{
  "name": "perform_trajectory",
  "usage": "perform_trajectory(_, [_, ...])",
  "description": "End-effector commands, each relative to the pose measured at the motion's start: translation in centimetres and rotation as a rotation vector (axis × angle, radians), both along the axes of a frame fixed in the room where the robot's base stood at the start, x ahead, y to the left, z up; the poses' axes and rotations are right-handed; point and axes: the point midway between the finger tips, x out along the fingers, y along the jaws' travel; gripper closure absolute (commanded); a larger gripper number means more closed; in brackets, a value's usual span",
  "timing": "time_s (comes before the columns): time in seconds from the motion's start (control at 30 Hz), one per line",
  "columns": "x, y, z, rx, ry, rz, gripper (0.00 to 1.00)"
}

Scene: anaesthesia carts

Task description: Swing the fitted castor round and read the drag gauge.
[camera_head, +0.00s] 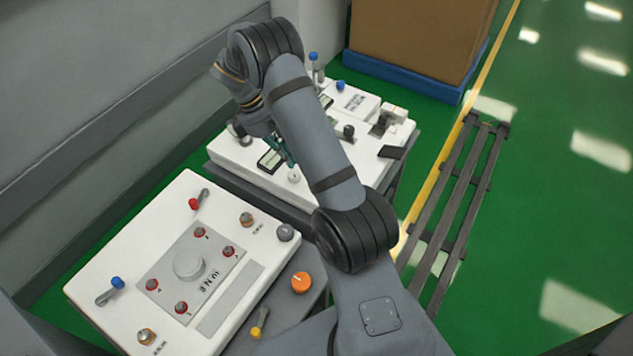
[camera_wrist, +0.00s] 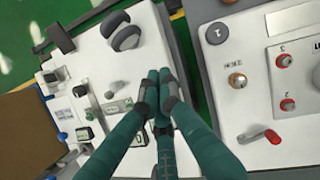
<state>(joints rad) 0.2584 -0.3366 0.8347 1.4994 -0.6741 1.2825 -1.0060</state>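A dark grey twin-wheel castor (camera_wrist: 123,35) sits on the far white cart top in the wrist view, above my fingertips in the picture and apart from them. In the head view my arm seems to hide it. My gripper (camera_wrist: 158,80) has teal fingers drawn together at the tips, with nothing visible between them; it also shows low over the far cart (camera_head: 284,153). A small display (camera_head: 270,160), which may be the drag gauge, lies beside the gripper. Its reading is too small to make out, and my fingers partly cover that area in the wrist view.
The near white cart top (camera_head: 107,260) carries a central round knob, red and blue levers, and an orange knob (camera_head: 301,281) at its side. The far cart (camera_head: 230,154) holds several small fittings. A cardboard box on a blue pallet (camera_head: 400,75) stands behind.

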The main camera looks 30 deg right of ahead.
Motion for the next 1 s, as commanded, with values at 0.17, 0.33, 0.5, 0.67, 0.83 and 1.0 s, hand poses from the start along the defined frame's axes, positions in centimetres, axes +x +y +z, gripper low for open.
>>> perform_trajectory(0.17, [-0.9, -0.9, -2.9, 0.0, 0.007, -0.003, 1.0])
perform_trajectory(0.33, [-1.7, -1.9, -6.3, 0.001, 0.006, -0.004, 1.0])
perform_trajectory(0.5, [-2.6, -3.2, -8.5, 0.0, 0.004, -0.008, 1.0])
perform_trajectory(0.67, [-3.9, -4.9, -8.4, 0.0, 0.002, -0.007, 1.0])
perform_trajectory(0.83, [-4.5, -5.6, -8.4, 0.001, 0.001, -0.006, 1.0])
perform_trajectory(1.0, [-4.7, -5.8, -8.5, 0.0, 0.001, -0.006, 1.0])
